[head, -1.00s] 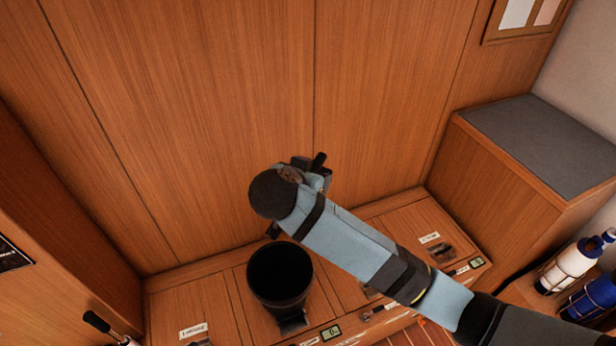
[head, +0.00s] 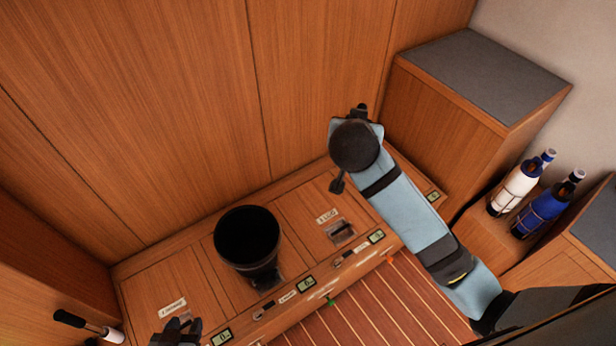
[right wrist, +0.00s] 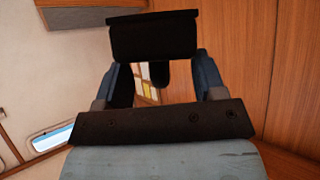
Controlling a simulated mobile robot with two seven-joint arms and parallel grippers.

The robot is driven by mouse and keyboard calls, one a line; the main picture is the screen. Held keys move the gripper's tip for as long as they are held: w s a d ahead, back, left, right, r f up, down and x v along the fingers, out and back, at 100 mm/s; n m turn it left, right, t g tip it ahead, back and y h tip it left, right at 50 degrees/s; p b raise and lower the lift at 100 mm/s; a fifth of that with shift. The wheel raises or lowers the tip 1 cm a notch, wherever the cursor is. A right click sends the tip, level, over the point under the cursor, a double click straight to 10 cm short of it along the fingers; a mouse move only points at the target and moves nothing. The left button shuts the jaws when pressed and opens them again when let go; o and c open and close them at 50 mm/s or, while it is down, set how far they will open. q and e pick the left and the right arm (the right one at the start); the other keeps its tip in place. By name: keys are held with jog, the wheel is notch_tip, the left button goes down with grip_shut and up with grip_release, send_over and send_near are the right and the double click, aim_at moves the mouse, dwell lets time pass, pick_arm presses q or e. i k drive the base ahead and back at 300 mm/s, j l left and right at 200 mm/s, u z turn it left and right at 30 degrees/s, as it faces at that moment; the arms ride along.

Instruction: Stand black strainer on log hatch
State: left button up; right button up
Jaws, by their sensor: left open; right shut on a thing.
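The black strainer (head: 247,238), a round open-topped vessel, stands upright on the middle hatch of the wooden bench. The log hatch (head: 302,222), labelled LOG, is just right of it and bare except for its label and latch. My left gripper (head: 176,334) is open and empty at the bottom edge, left of the strainer and apart from it. My right arm reaches over the bench's right end, its gripper (head: 358,112) mostly hidden behind the wrist. In the right wrist view its fingers (right wrist: 158,78) are shut on a black block-like thing (right wrist: 153,38) I cannot identify.
A wooden box with a grey top (head: 485,75) rises at the right. A white bottle (head: 513,190) and a blue bottle (head: 545,210) stand beside it. A black-handled tool (head: 85,325) is at lower left. Wood panels close off the back.

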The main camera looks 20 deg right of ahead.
aim_at(314, 212)
jog(key=i+l, duration=0.1)
jog(key=l, duration=0.45)
jog(key=i+l, duration=0.1)
jog(key=l, duration=0.4)
jog(key=i+l+u, duration=0.1)
jog(key=l, duration=0.45)
jog(key=l+u, duration=0.15)
jog(key=u, duration=1.3)
